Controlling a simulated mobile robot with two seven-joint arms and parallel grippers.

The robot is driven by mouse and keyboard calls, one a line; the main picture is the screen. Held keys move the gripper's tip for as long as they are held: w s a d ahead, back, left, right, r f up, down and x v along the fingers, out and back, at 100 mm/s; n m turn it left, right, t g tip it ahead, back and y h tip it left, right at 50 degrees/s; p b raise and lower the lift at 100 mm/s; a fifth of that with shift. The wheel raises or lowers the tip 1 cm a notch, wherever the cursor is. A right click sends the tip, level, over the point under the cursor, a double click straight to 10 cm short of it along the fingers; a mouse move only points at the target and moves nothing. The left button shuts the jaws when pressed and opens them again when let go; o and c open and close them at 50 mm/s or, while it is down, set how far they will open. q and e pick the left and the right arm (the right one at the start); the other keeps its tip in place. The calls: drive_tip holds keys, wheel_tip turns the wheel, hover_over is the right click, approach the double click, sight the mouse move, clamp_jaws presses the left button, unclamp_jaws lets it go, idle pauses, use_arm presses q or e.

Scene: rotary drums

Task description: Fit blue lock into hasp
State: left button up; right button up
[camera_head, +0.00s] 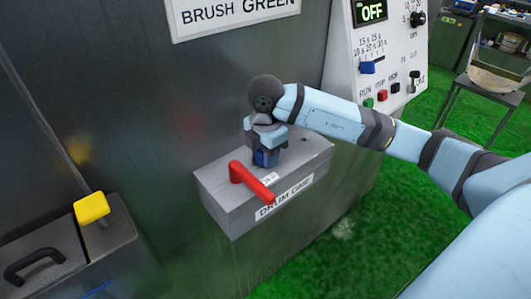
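The hasp is not distinguishable; the gripper and lock cover that spot. I cannot tell whether the lock sits in it. My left gripper is not in view.
The red handle sticks out close in front of the lock. A tall grey metal wall (150,110) stands behind. A control panel (385,60) reading OFF is behind my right arm. A yellow knob (91,208) on a lever and a black-handled lid (40,262) are at left.

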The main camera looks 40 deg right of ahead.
drive_tip(key=o, duration=0.4)
drive_tip(key=shift+r, duration=0.15)
wheel_tip(320, 180, up, 14)
drive_tip(key=shift+f, duration=0.2)
idle(0.6)
